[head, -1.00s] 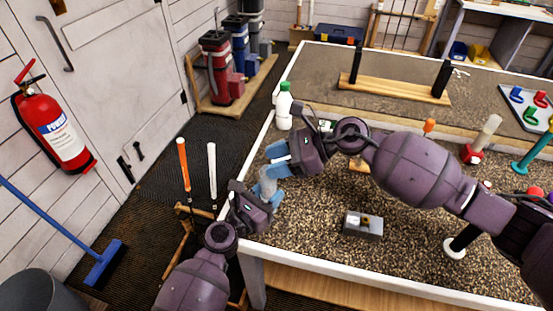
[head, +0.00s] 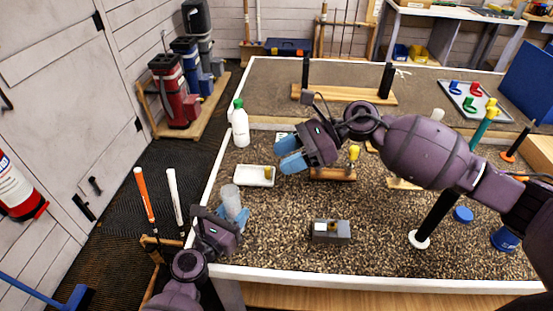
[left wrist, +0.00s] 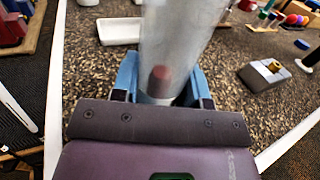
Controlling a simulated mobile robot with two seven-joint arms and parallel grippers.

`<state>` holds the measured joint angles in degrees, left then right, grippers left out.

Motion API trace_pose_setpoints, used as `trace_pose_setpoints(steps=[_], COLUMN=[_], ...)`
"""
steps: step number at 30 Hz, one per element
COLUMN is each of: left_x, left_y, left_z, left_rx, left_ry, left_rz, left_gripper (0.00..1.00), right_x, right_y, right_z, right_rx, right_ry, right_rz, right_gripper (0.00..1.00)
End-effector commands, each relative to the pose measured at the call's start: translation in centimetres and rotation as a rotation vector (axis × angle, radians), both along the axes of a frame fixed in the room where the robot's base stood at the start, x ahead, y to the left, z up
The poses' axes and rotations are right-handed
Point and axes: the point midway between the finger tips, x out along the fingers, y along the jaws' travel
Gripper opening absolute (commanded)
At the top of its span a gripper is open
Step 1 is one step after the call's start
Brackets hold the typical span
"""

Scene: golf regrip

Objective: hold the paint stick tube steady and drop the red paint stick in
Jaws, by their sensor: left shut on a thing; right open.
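The paint stick tube (head: 230,198) is clear, upright and held just above or on the table's left part; I cannot tell which. My left gripper (head: 234,218) is shut around its lower part. In the left wrist view the tube (left wrist: 178,40) rises between the blue fingers, and the red paint stick (left wrist: 160,78) shows inside it, low down. My right gripper (head: 283,153) is open and empty, up and to the right of the tube, apart from it.
A white tray (head: 255,176) lies behind the tube. A white bottle with a green cap (head: 240,127) stands further back. A grey metal block (head: 331,231) sits to the right. A yellow-topped piece on a wooden base (head: 333,174) is below my right arm. Speckled table is bare between them.

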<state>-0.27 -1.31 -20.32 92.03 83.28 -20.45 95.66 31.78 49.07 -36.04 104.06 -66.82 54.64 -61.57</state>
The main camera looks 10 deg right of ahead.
Motion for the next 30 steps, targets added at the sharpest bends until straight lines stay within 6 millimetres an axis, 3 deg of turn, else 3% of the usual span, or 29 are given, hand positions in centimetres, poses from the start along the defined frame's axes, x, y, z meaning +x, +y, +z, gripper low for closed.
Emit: trace_pose_setpoints(steps=[13,14,19,30], left_x=[0.00,0.00,0.01,-0.28], left_y=[0.00,0.00,-0.01,0.27], left_z=[0.02,0.02,0.02,-0.04], left_rx=[0.000,0.000,0.000,0.000], left_ry=[0.000,0.000,0.000,0.000], left_rz=[0.000,0.000,0.000,0.001], left_gripper=[0.17,0.42,0.68,0.70], right_x=[0.01,0.01,0.01,0.01], right_y=[-0.04,-0.04,-0.03,-0.02], right_z=[0.03,0.04,0.03,0.03], right_rx=[0.000,0.000,0.000,0.000], right_ry=[0.000,0.000,0.000,0.000], right_rz=[0.000,0.000,0.000,0.000], right_gripper=[0.47,0.47,0.47,0.47])
